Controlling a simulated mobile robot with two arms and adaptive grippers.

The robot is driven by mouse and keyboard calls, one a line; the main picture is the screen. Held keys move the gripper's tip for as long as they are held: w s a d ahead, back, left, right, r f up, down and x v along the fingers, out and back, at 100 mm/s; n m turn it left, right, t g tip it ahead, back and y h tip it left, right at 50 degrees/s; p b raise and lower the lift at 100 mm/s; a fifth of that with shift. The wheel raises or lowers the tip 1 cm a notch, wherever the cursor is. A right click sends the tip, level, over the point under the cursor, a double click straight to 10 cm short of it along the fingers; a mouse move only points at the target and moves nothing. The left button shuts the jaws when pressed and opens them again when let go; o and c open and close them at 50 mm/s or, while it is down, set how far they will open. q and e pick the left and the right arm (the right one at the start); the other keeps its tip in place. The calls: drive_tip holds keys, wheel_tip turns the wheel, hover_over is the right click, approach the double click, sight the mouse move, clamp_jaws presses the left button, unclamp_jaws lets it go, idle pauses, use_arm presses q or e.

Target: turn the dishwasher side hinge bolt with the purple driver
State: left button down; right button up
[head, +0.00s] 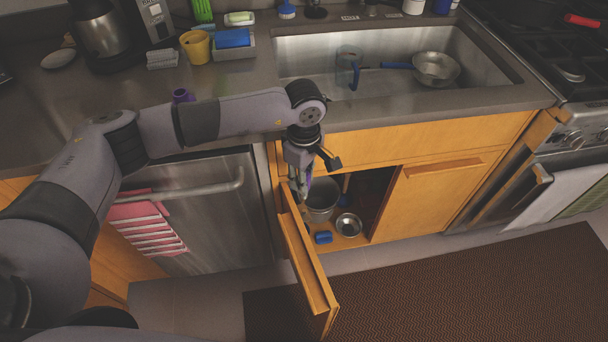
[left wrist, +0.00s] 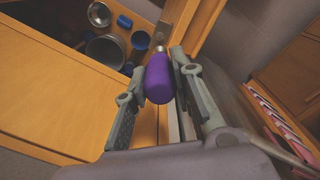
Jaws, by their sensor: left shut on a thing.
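My left gripper (head: 298,178) is low in front of the sink cabinet, at the edge beside the dishwasher (head: 205,205). In the left wrist view my left gripper (left wrist: 158,65) is shut on the purple driver (left wrist: 158,82), one finger on each side of its handle. The driver's far end points at the cabinet's edge, near a small grey metal hinge part (left wrist: 162,32). I cannot tell whether the tip touches the bolt; the bolt itself is too small to make out. The cabinet door (head: 310,270) on this side stands open. My right gripper is not in view.
Inside the cabinet are a grey bucket (head: 322,200), a metal bowl (head: 348,225) and a blue item (head: 323,237). A pink striped towel (head: 145,228) hangs on the dishwasher handle. A brown mat (head: 450,285) covers the floor.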

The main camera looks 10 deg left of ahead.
use_arm(q)
drive_tip(key=n+p, duration=0.1)
drive_tip(key=n, duration=0.1)
drive_tip(key=n+p, duration=0.2)
drive_tip(key=shift+r, duration=0.3)
drive_tip(key=n+p, duration=0.7)
drive_tip(key=n, duration=0.2)
drive_tip(key=shift+s, duration=0.1)
drive_tip(key=shift+f+n, duration=0.4)
drive_tip(key=shift+n, duration=0.2)
wheel_tip(320, 180, down, 4)
drive_tip(key=b, duration=0.3)
drive_tip(key=shift+f, duration=0.25)
drive_tip(key=shift+f+b, duration=0.5)
drive_tip(key=shift+b, duration=0.15)
drive_tip(key=shift+f, duration=0.1)
